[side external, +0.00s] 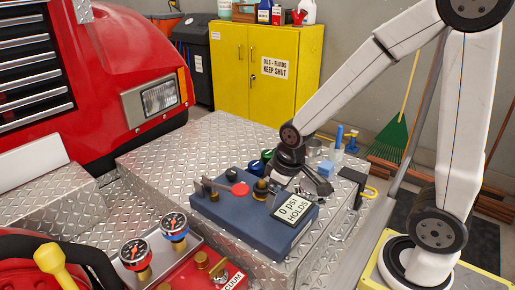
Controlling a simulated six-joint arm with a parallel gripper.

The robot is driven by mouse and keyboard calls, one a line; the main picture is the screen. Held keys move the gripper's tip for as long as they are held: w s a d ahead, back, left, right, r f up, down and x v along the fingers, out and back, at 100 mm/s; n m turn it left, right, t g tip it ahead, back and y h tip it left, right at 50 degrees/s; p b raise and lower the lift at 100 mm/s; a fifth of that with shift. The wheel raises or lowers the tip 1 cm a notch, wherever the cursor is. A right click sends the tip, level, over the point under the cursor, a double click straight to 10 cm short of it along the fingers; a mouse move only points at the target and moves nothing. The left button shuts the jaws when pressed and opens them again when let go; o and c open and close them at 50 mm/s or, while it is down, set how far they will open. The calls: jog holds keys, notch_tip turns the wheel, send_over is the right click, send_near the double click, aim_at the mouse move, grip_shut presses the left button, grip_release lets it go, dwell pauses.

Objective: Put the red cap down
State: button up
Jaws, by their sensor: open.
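A small round red piece (240,188), which looks like the red cap, shows on top of the blue pump block (235,217), beside a grey lever (220,186). I cannot tell whether it rests on the block or sits on the lever's end. My gripper (299,185) is open, low over the right back of the block. It is to the right of the red piece and apart from it. A brass fitting (260,191) stands between them. The space between my fingers is partly hidden, and I see nothing held there.
Two gauges (174,226) and a red unit (205,272) stand in front. The tread-plate top (190,150) is clear at left. A yellow cabinet (262,65) stands behind.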

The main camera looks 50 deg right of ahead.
jog(key=shift+m, duration=0.7)
jog(key=shift+s+a+f, duration=0.15)
jog(key=shift+s+a, duration=0.1)
jog(key=shift+s, duration=0.4)
jog(key=shift+s+a+f, duration=0.15)
jog(key=shift+s+a, duration=0.1)
jog(key=shift+s, duration=0.4)
jog(key=shift+s+a+f, duration=0.15)
jog(key=shift+s+a, duration=0.1)
jog(key=shift+s, duration=0.4)
